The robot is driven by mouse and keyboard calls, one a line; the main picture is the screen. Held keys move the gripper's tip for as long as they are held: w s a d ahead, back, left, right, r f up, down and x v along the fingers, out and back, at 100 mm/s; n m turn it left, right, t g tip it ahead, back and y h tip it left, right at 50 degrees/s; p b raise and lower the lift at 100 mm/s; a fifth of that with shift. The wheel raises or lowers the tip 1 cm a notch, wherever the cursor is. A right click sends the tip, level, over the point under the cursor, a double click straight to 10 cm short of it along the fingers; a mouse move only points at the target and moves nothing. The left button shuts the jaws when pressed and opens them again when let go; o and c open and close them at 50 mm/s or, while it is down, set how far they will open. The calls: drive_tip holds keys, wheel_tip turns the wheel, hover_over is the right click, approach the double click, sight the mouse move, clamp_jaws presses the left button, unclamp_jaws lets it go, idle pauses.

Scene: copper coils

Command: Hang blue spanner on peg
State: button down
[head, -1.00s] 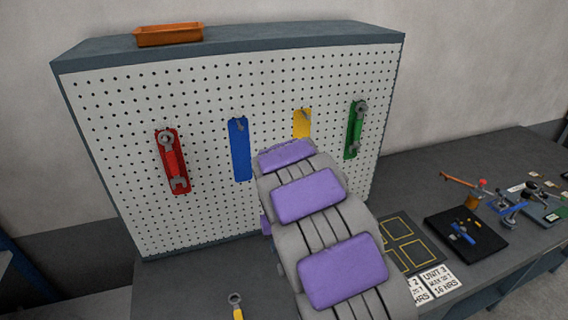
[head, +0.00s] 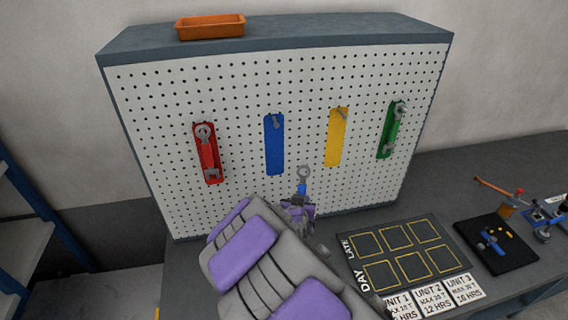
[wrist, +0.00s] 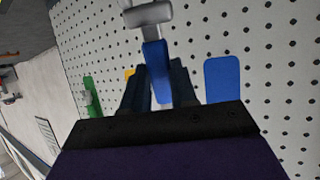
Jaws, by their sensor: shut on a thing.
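The blue spanner (head: 302,188) is upright in my gripper (head: 299,205), its grey ring end (head: 303,172) pointing up. My gripper is shut on its blue handle, which also shows between the fingers in the wrist view (wrist: 156,72). The blue strip (head: 274,150) on the pegboard has a bare grey peg (head: 276,121) near its top. In the head view the spanner is to the right of and below this peg, apart from it. The blue strip also shows in the wrist view (wrist: 222,80), right of the fingers. My arm hides the spanner's lower end.
A red spanner (head: 206,155) and a green spanner (head: 391,130) hang on the pegboard (head: 240,90). The yellow strip (head: 337,140) has a bare peg. An orange tray (head: 210,27) sits on top. A marked mat (head: 435,243) lies on the bench at right.

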drive_tip(key=s+a+r+n+t+y+p, duration=0.15)
drive_tip(key=a+r+t, duration=0.35)
drive_tip(key=r, duration=0.8)
drive_tip(key=shift+y, duration=0.25)
drive_tip(key=w+a+p, duration=0.1)
drive_tip(key=w, duration=0.1)
drive_tip(key=w+p, duration=0.2)
drive_tip(key=w, duration=0.1)
drive_tip(key=w+a+p, duration=0.1)
drive_tip(key=w, duration=0.2)
drive_tip(key=shift+w+a+r+p, duration=0.1)
drive_tip(key=shift+a+r+p, duration=0.05)
drive_tip(key=shift+a+p, duration=0.2)
drive_tip(key=shift+w+a+f+b, duration=0.15)
drive_tip(key=shift+w+f+b, duration=0.5)
drive_tip(key=shift+b, duration=0.2)
drive_tip(key=shift+w+r, duration=0.1)
drive_tip(key=c, duration=0.8)
unclamp_jaws()
